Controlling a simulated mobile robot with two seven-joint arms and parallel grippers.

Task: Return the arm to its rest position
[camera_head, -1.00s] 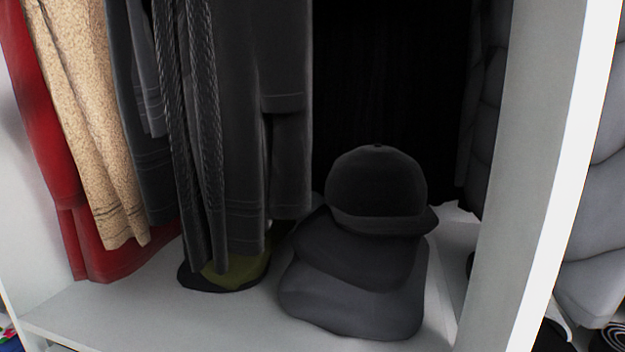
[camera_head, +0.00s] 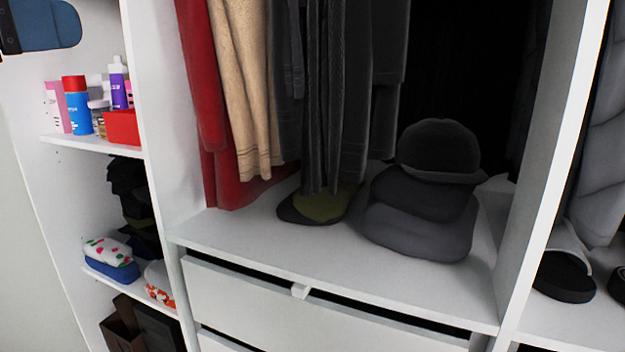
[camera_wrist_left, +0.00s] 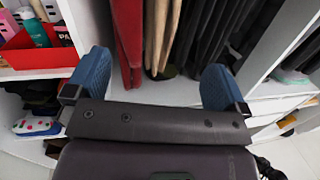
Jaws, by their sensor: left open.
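My left gripper (camera_head: 45,26) shows at the top left corner of the head view, with one blue finger in sight and the rest cut off by the frame. In the left wrist view my left gripper (camera_wrist_left: 157,62) has its two blue fingers wide apart, with nothing between them. It is apart from the wardrobe's shelves and clothes. The rest of the left arm is outside the head view. My right gripper is in neither view.
Hanging clothes (camera_head: 240,95) fill the middle bay, beside stacked dark caps (camera_head: 425,205). Below is a white drawer (camera_head: 330,315), slightly open. A left side shelf (camera_head: 85,143) holds bottles and a red box (camera_head: 122,127). White upright panels (camera_head: 160,110) divide the bays.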

